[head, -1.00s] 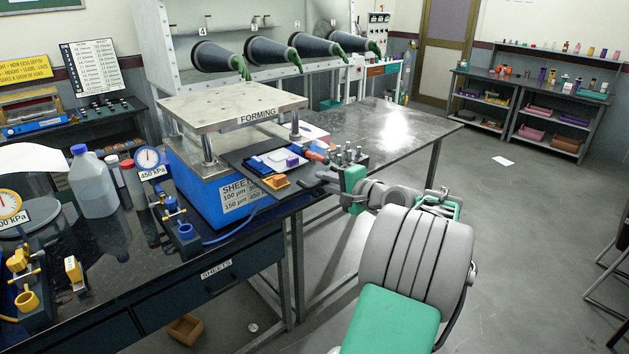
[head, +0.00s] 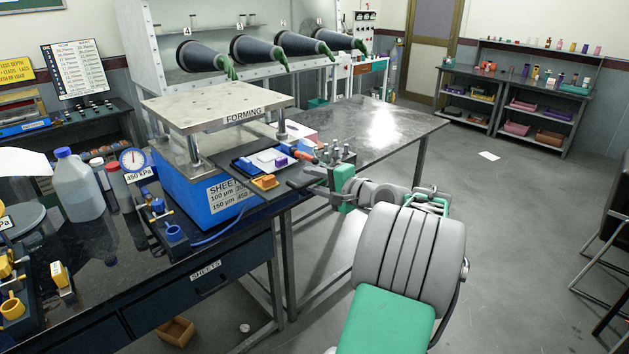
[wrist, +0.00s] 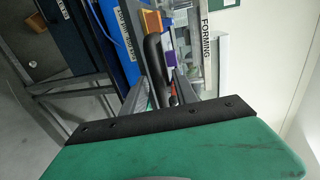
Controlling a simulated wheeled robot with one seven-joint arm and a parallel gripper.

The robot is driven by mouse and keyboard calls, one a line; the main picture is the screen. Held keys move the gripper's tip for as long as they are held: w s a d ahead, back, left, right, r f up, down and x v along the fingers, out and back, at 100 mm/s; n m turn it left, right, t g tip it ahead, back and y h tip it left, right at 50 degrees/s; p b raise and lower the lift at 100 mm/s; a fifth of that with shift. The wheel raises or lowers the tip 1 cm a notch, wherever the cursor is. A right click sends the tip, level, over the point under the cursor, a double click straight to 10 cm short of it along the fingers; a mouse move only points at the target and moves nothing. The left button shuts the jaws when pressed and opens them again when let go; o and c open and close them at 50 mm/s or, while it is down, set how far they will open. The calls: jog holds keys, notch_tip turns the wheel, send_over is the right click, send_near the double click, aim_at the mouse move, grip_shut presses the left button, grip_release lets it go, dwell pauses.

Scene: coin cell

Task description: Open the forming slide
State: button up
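The forming press (head: 200,185) is a blue box with a metal top plate on posts, labelled FORMING. Its dark slide (head: 232,158) sticks out on the right side, under the plate. A yellow-orange block (head: 265,182) and a purple block (head: 281,161) sit on it; both also show in the wrist view. My gripper (head: 315,178) is at the slide's outer end. In the wrist view, a dark curved handle (wrist: 154,68) lies between the grey fingers of my gripper (wrist: 162,92). Whether the fingers touch it is unclear.
A small block with several upright pegs (head: 340,158) is close to my wrist. A jug (head: 77,188) and gauges stand left of the press. The floor at right is mostly clear.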

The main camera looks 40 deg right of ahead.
jog(key=b+v, duration=0.1)
jog(key=v, duration=0.6)
jog(key=shift+s, duration=0.4)
jog(key=shift+r, duration=0.1)
